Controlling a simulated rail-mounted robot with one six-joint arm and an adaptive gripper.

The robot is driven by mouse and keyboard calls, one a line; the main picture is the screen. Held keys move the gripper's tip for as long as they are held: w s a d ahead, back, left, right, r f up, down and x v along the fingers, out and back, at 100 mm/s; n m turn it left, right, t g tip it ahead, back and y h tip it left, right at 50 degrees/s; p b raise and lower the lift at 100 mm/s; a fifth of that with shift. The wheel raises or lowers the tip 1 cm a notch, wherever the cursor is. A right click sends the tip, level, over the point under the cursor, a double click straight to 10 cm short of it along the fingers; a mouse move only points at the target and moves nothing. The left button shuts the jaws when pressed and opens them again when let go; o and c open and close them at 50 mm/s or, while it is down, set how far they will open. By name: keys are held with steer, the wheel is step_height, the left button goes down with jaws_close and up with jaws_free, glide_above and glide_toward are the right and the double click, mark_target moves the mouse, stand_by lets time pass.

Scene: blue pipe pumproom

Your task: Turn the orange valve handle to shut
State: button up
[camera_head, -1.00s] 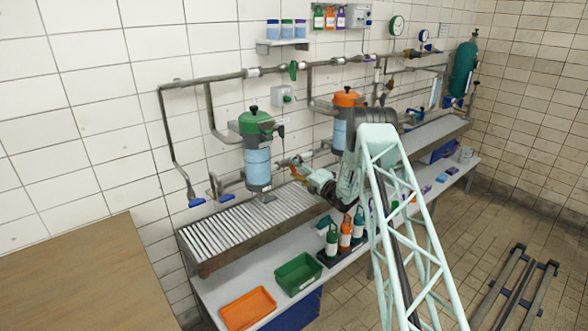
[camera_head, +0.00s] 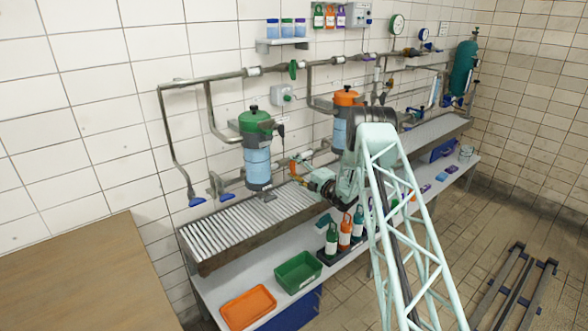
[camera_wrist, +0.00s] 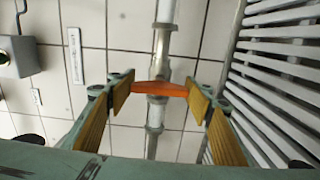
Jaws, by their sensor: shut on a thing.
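The orange valve handle (camera_wrist: 160,88) sits on a grey and white pipe. In the wrist view it spans the space between the yellow-padded fingers of my gripper (camera_wrist: 160,95), which is shut on it. The handle lies across the pipe in that view. In the head view my gripper (camera_head: 304,180) is at the low pipe behind the slatted drain, between the green-topped and orange-topped filters. The handle (camera_head: 294,167) is small there and partly hidden by the gripper.
The green-topped filter (camera_head: 256,150) stands left of my gripper and the orange-topped filter (camera_head: 343,112) to its right. The slatted drain (camera_head: 235,225) runs below. Bottles (camera_head: 345,232), a green bin (camera_head: 298,272) and an orange tray (camera_head: 248,307) are on the bench in front.

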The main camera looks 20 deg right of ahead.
steer(key=o, duration=0.9)
steer(key=shift+s, duration=0.1)
steer(key=shift+v, duration=5.9)
